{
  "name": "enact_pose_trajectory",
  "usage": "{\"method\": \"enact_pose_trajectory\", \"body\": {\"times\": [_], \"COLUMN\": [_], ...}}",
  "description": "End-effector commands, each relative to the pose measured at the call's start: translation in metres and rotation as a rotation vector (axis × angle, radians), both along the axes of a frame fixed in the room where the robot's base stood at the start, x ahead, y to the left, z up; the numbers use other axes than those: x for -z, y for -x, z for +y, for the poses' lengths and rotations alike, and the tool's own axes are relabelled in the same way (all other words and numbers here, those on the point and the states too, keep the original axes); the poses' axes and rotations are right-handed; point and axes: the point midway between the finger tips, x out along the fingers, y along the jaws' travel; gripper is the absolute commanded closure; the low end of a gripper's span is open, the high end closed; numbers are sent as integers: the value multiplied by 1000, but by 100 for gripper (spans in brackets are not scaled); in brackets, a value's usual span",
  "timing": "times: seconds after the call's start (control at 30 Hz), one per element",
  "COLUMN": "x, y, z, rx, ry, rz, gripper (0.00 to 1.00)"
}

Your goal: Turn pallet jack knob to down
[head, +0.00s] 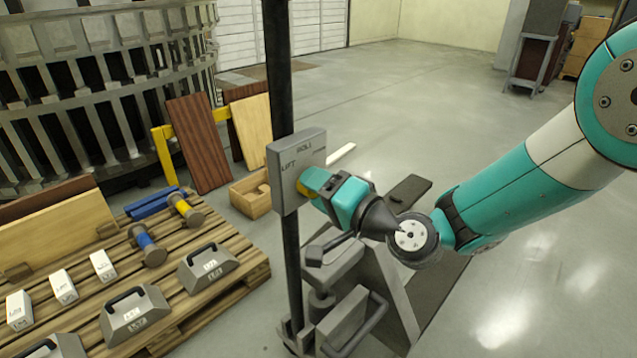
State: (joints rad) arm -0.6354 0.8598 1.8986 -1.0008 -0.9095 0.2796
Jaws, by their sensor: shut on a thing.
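The knob's grey control plate (287,166) is fixed to a dark upright post. My gripper (318,184) reaches in from the right and is shut on the knob, close against the plate. The knob's pointer is hidden, so I cannot tell which label it faces.
The pallet jack's grey frame (345,318) stands below my gripper. A wooden pallet (225,288) with several weights and blocks lies at the left. Boards lean on a yellow rack (163,150) behind. Open floor (420,110) lies beyond and to the right.

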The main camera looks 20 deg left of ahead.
Motion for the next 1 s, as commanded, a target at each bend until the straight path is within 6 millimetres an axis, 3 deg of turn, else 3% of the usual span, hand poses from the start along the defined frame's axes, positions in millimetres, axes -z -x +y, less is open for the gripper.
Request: {"method": "enact_pose_trajectory", "body": {"times": [0.4, 0.9, 0.93, 1.0], "x": [-1, 0, 0, 0], "y": [-1, -1, -1, -1], "z": [-1, -1, -1, -1], "rx": [4, 4, 4, 3], "ry": [-64, -72, -72, -72], "rz": [154, 170, 170, 170], "gripper": [76, 76, 50, 34]}}
